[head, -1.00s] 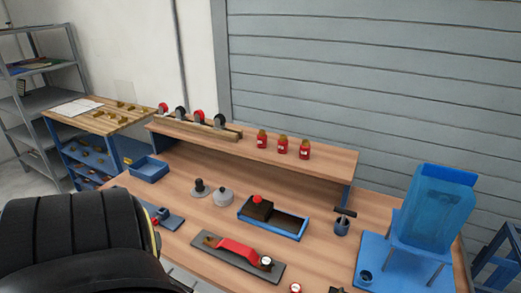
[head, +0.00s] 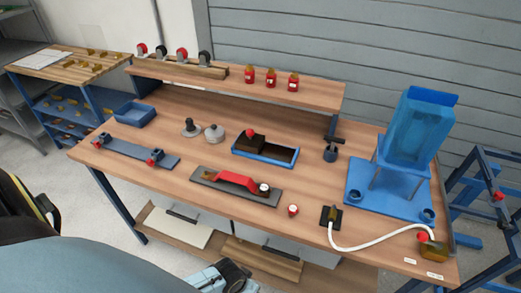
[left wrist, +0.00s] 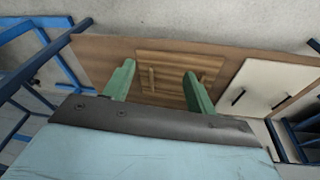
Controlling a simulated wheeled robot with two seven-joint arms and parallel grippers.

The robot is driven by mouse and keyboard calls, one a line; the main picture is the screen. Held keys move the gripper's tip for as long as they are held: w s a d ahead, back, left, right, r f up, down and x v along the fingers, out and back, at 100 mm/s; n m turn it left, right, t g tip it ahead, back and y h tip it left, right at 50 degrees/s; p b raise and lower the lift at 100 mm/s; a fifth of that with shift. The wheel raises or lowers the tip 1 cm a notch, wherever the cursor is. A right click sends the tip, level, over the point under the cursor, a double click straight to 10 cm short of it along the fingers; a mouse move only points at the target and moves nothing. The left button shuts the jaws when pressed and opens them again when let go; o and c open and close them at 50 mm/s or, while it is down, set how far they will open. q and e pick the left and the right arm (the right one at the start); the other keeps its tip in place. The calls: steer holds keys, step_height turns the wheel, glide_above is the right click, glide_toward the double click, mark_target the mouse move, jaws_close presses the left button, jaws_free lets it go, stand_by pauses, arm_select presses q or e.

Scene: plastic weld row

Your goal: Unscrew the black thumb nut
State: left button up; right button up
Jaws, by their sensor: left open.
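No part is plainly a black thumb nut at this size. A small dark knob on a grey round base (head: 190,127) stands on the bench, left of a grey dome (head: 214,133). A black square plate with a fitting (head: 331,214) lies near the front right, beside a white hose. My left gripper (left wrist: 158,70) is open and empty in the left wrist view, its green fingers apart in front of the lower shelf. My light blue arm fills the lower left of the head view, below the bench top. My right gripper is not in view.
The wooden bench holds a blue tray (head: 265,158), a red-handled plate (head: 236,182), a dark bar with red knobs (head: 137,149) and a translucent blue box (head: 418,128) on a stand. Red bottles stand on the raised shelf (head: 315,93). The front middle-left bench top is clear.

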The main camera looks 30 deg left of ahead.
arm_select(q)
steer(key=w+d+r+n+h, duration=0.1)
steer(key=w+d+r, duration=0.2)
steer(key=r, duration=0.6)
steer(key=w+d+r, duration=0.3)
steer(key=w+r, duration=0.1)
steer(key=r, duration=0.4)
steer(key=w+d+r+n+h, duration=0.1)
steer(key=w+d+r, duration=0.15)
steer(key=r, duration=0.65)
step_height(320, 180, up, 12)
steer(key=f+n+g+y, duration=0.1)
steer(key=n+g+y, duration=0.2)
steer(key=n, duration=0.9)
glide_above(263, 188)
step_height(263, 188, down, 12)
steer(key=b, duration=0.3)
steer(key=shift+s+d+f, duration=0.1)
steer(key=shift+f, duration=0.1)
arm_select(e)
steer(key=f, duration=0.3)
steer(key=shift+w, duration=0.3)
